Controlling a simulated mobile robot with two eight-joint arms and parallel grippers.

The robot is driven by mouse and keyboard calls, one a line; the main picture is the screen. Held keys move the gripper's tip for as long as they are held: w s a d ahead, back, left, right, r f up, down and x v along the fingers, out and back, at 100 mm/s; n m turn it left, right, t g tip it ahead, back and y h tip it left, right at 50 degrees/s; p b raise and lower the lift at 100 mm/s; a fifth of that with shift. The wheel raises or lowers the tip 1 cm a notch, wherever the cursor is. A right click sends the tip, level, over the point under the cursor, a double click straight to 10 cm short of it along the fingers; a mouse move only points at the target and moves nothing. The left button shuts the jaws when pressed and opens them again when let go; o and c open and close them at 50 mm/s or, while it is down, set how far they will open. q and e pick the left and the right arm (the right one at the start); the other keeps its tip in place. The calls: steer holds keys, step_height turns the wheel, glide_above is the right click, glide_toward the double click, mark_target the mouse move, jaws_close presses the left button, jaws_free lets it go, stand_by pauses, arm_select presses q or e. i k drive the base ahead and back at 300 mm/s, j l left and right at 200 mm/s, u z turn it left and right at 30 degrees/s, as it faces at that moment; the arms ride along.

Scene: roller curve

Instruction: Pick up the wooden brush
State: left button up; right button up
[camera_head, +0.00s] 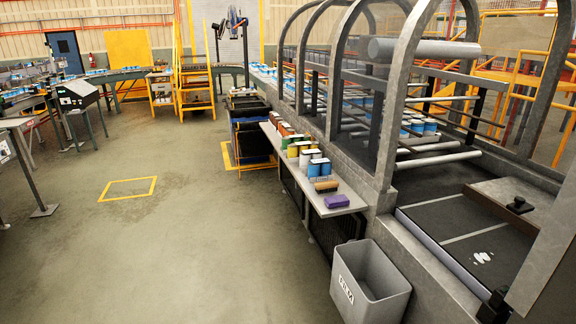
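What looks like the wooden brush (327,186) is a small tan-brown block with a darker lower part. It lies on a narrow grey shelf (318,208) along the machine's side, near the shelf's close end. A purple block (337,201) lies just in front of it, and blue cans with pale tops (318,168) stand just behind it. The brush is small in the picture, so its bristles cannot be made out clearly. Neither of my grippers shows in the head view.
A grey bin (368,284) stands on the floor below the shelf's near end. The caged roller machine (385,130) rises right of the shelf. A blue cart with black trays (252,135) stands beyond it. The concrete floor (200,235) to the left is open.

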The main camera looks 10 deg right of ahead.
mark_target(322, 187)
steer(key=i, duration=0.8)
steer(key=i+j+z, duration=0.1)
steer(key=i, duration=0.7)
steer(key=i+j+z, duration=0.2)
steer(key=i+z, duration=0.3)
steer(key=i+j+z, duration=0.45)
steer(key=i, duration=0.2)
steer(key=i+j+z, duration=0.5)
steer(key=k+j, duration=0.05)
